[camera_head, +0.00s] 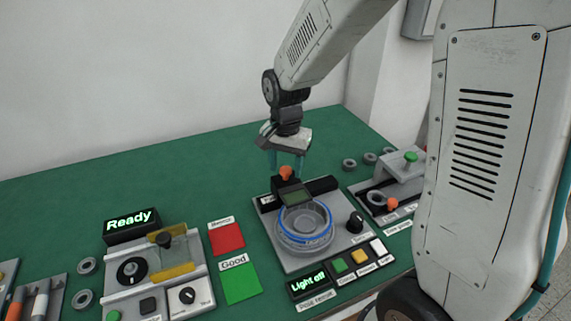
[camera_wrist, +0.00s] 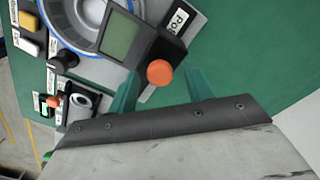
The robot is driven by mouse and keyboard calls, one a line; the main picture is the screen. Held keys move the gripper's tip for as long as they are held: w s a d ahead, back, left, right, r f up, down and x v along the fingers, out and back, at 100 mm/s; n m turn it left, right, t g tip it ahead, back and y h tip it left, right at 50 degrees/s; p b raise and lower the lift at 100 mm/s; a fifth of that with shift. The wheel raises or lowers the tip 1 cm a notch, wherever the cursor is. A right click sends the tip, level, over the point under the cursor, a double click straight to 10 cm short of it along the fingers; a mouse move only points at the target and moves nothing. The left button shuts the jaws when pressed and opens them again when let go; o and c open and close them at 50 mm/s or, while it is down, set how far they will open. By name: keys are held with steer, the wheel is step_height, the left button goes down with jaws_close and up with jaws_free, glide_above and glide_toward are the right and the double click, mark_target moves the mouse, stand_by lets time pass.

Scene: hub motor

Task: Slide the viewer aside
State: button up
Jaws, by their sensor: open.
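The viewer (camera_head: 293,194) is a dark block with a greenish window and an orange knob (camera_head: 286,172). It sits over the back part of a round, blue-ringed dish (camera_head: 304,226) on a grey station plate. In the wrist view the viewer's window (camera_wrist: 121,35) and the orange knob (camera_wrist: 160,73) show close by. My gripper (camera_head: 286,168) points down at the knob, its teal fingers apart on either side of it. In the wrist view my gripper (camera_wrist: 162,88) has the knob between or just beyond its fingertips; I cannot tell whether they touch it.
Left are red (camera_head: 226,238) and green (camera_head: 240,283) pads and a "Ready" unit (camera_head: 131,224). Another station with a green knob (camera_head: 411,157) stands right. The green table behind is clear.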

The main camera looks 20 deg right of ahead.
jaws_close()
steer(key=d, duration=1.1)
steer(key=shift+d, duration=0.2)
steer(key=shift+c, duration=2.1)
jaws_free()
steer(key=o, duration=0.4)
steer(key=shift+d, duration=0.25)
steer(key=shift+a, duration=0.1)
